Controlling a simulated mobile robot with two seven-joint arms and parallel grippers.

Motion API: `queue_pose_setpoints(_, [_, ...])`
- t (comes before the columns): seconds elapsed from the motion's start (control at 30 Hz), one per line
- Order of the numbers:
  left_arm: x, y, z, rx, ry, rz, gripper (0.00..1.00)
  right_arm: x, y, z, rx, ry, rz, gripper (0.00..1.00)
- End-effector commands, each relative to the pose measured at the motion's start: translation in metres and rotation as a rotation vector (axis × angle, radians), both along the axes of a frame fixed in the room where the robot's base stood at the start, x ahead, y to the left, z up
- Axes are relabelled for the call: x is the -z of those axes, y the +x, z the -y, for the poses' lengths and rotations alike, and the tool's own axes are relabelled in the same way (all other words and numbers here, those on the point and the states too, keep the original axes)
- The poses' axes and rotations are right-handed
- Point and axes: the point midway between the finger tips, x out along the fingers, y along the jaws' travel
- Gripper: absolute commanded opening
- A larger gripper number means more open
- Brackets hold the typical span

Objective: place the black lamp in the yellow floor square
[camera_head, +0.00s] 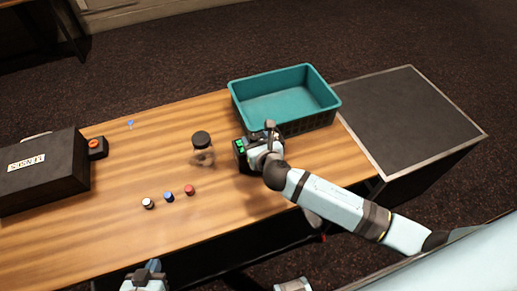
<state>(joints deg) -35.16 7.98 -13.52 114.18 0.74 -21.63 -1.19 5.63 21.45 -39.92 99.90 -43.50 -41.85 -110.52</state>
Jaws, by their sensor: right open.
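I cannot make out a black lamp or a yellow floor square in the head view. My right gripper (255,150) is over the right part of the wooden table, in front of the teal crate. It is open, but its fingertips are hard to make out. A small dark block with green marks (239,147) shows right at its left side; I cannot tell whether they touch. My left gripper (145,277) is only partly in view at the bottom edge, at the table's front, and its fingers are not clear.
The teal crate (270,84) stands at the back right of the wooden table (90,235). A black-lidded jar (202,143) and three small caps (169,196) stand mid-table. A black labelled case (40,170) is at left. A dark-topped surface (410,115) adjoins at right.

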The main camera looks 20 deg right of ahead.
Motion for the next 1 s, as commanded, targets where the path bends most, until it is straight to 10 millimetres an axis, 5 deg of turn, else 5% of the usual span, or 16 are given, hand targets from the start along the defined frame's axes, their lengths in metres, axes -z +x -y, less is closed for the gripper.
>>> queue_pose_setpoints(0.07, [0.0001, 0.0000, -0.0001, 0.000, 0.000, 0.000, 0.00, 0.0001, -0.0002, 0.0000, 0.000, 0.000, 0.000, 0.56])
queue_pose_setpoints(0.3, [0.0002, 0.0000, -0.0003, -0.001, 0.001, 0.000, 0.00, 0.0002, -0.0005, -0.0001, 0.000, 0.000, 0.000, 0.01])
queue_pose_setpoints(1.0, [0.0000, 0.0000, -0.0008, -0.002, 0.001, 0.000, 0.00, 0.0003, -0.0008, -0.0002, 0.000, 0.000, -0.001, 0.00])
